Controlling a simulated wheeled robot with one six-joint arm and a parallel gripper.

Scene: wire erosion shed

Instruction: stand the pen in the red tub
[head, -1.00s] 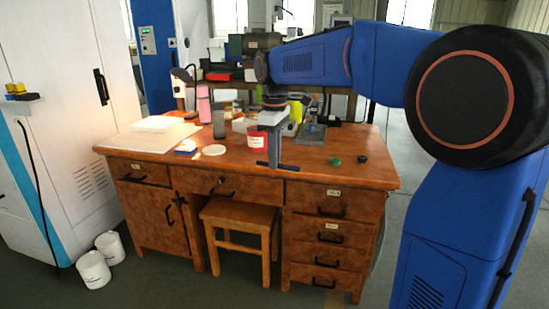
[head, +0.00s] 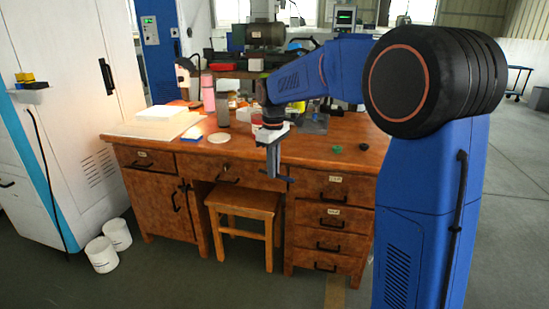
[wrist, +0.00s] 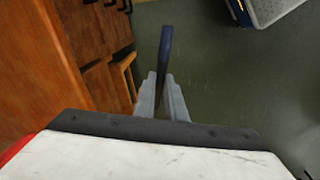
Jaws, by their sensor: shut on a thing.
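My gripper (head: 273,172) hangs down in front of the desk's front edge and is shut on the pen. The pen is a dark blue bar (wrist: 165,48) between the fingertips in the wrist view, and in the head view it (head: 282,179) lies about level, crosswise under the fingers. The red tub (head: 256,120) stands on the desk behind my wrist, which hides most of it; only a bit of red shows. A red patch at the lower left edge of the wrist view may be the tub, but I cannot tell.
White buckets (head: 102,254) stand at left.

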